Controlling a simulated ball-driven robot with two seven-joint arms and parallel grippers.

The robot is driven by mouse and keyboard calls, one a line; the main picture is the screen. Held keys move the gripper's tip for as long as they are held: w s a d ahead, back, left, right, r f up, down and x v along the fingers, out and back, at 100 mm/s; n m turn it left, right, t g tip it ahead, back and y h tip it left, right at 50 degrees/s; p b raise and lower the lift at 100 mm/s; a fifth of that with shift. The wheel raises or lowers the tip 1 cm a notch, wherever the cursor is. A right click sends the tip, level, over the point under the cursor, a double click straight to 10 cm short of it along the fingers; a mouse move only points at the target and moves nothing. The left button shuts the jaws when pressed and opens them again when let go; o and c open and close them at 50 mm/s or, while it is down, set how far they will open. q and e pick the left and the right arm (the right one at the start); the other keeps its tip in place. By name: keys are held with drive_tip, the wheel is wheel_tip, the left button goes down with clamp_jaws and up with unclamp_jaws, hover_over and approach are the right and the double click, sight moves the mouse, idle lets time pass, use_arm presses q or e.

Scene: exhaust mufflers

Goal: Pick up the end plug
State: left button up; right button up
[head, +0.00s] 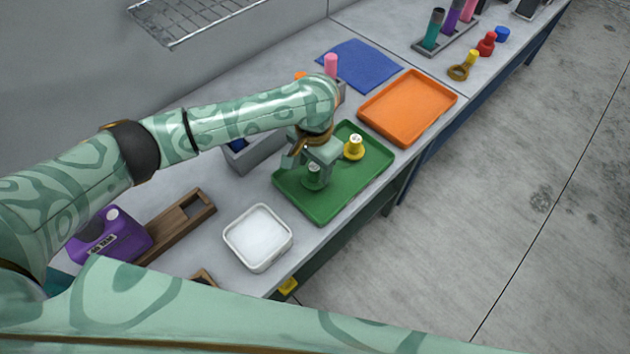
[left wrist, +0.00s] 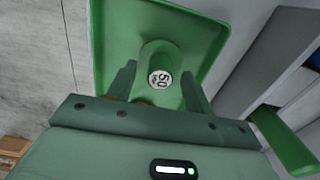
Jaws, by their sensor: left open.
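A green end plug (head: 314,169) with a pale marked top stands on the green tray (head: 335,205). In the left wrist view the plug (left wrist: 160,62) shows a round white label reading 50. My left gripper (head: 316,178) is over the tray at this plug. In the left wrist view its two fingers (left wrist: 160,88) are apart, one on each side of the plug, with gaps visible. Whether they reach down around it, I cannot tell. A yellow plug (head: 354,149) with a white top stands on the same tray, beyond the gripper. My right gripper is not in view.
A white square tray (head: 258,264) and a wooden holder (head: 180,226) lie nearer on the bench. A purple container (head: 110,238) is at left. A grey bin (head: 250,155) stands behind the green tray. An orange tray (head: 405,135) and a blue mat (head: 360,65) lie farther along.

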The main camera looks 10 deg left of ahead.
use_arm(q)
drive_tip(key=shift+f, duration=0.75)
drive_tip(key=shift+r, duration=0.15)
drive_tip(key=c, duration=1)
